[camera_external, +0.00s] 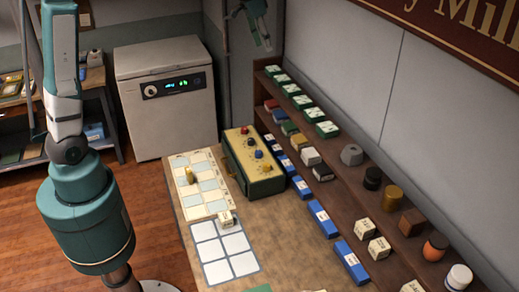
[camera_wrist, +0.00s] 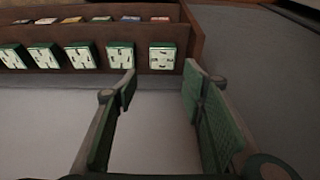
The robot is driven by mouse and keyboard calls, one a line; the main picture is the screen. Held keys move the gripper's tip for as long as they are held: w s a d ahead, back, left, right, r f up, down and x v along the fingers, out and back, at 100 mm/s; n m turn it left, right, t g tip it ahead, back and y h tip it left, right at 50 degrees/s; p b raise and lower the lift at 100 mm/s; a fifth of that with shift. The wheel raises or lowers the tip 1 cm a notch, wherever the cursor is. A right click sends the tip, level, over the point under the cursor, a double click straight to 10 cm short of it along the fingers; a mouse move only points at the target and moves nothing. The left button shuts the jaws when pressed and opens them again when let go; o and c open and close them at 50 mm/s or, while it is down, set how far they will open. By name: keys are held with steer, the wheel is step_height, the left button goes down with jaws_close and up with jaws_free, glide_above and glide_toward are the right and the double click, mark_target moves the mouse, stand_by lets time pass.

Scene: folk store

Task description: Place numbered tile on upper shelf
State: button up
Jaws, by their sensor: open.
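Several green-and-white tiles with dark marks stand in a row on the upper shelf (camera_external: 352,134); one near tile (camera_external: 327,129) shows in the external view. In the wrist view the tiles line the shelf, with the rightmost tile (camera_wrist: 162,56) close to the shelf's end panel. The marks are too small to read. My gripper (camera_external: 259,38) is raised at the top, beyond the far end of the shelf. In the wrist view my gripper (camera_wrist: 160,88) is open and empty, its fingers apart and pointing toward the rightmost tiles, with a gap between.
The table bears a checkered board (camera_external: 205,197), a white grid (camera_external: 222,246) and a green box with knobs (camera_external: 252,160). A white cabinet (camera_external: 168,95) stands behind. A grey wall backs the shelf.

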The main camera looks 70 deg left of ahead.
steer(key=s+d+r+t, duration=0.2)
steer(key=s+d+r, duration=0.1)
steer(key=s+d, duration=1.55)
steer(key=s+d+f+t, duration=0.1)
steer(key=s+d+f, duration=0.3)
steer(key=s, duration=0.6)
steer(key=s+d+f, duration=0.4)
steer(key=s+d, duration=0.2)
steer(key=s, duration=0.4)
steer(key=shift+f+t, duration=0.35)
steer(key=shift+t, duration=0.05)
stand_by(1.3)
